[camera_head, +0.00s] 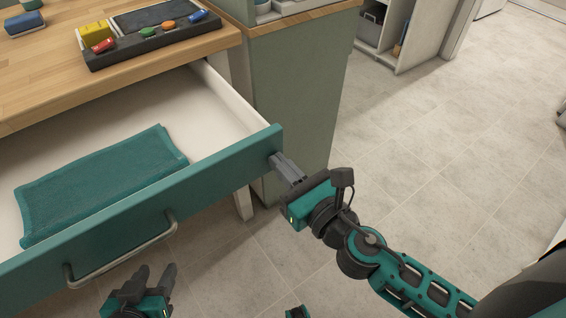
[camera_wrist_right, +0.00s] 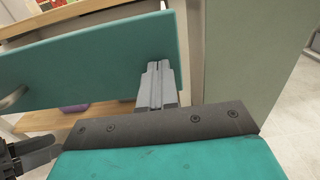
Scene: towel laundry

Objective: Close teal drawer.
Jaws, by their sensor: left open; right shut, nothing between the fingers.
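The teal drawer (camera_head: 215,176) is pulled out from under the wooden counter, and a folded teal towel (camera_head: 100,180) lies inside it. My right gripper (camera_head: 274,160) is shut and empty, its fingertips at the right end of the drawer front. In the right wrist view the shut fingers (camera_wrist_right: 158,66) meet or nearly meet the teal drawer front (camera_wrist_right: 100,62); I cannot tell whether they touch. My left gripper (camera_head: 156,272) is open and empty, below and in front of the metal drawer handle (camera_head: 120,262).
A dark tray (camera_head: 160,58) with small coloured items sits on the wooden counter (camera_head: 45,75). A green-grey cabinet (camera_head: 300,90) stands just right of the drawer.

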